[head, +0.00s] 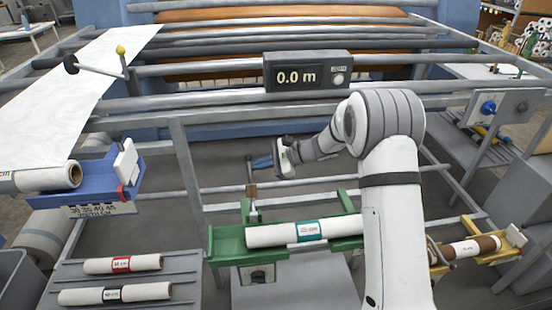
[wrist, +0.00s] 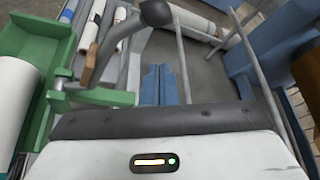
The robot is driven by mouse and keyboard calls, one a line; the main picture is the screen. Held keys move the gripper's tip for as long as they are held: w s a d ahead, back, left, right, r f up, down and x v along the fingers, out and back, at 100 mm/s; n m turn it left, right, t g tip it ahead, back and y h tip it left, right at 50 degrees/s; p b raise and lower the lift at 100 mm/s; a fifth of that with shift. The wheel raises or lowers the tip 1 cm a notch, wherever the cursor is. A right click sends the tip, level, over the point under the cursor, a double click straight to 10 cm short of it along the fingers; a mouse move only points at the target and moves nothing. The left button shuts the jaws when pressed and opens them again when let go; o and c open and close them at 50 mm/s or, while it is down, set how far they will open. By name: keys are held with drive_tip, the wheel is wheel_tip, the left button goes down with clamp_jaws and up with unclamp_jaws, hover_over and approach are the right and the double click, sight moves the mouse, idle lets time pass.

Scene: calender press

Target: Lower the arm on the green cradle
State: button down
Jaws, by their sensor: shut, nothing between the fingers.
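The green cradle (head: 226,245) stands in the middle front of the head view, with a white roll (head: 275,234) with a teal label lying in it. Its arm (head: 250,178) stands raised, a grey rod with a brown block near its foot. In the wrist view the arm (wrist: 107,38) rises from the green cradle (wrist: 112,97) at left and ends in a dark rounded tip. My gripper (head: 254,163) is shut and empty, close to the arm's upper part in the head view. Its blue fingers also show in the wrist view (wrist: 160,70), right of the arm; contact cannot be told.
A blue cradle (head: 100,190) holds a white roll at left. A grey rack (head: 190,285) with two labelled rolls is at front left. A yellow cradle (head: 445,258) with a brown-banded roll is at right. Metal rails and a "0.0 m" display (head: 306,74) lie behind.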

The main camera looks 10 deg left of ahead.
drive_tip(key=r, duration=0.1)
drive_tip(key=s+r, duration=0.1)
drive_tip(key=r, duration=0.1)
drive_tip(key=shift+s+d+r+p, duration=0.1)
drive_tip(key=shift+s+r+p, duration=0.2)
drive_tip(key=shift+s+p, duration=0.1)
drive_tip(key=shift+s, duration=0.1)
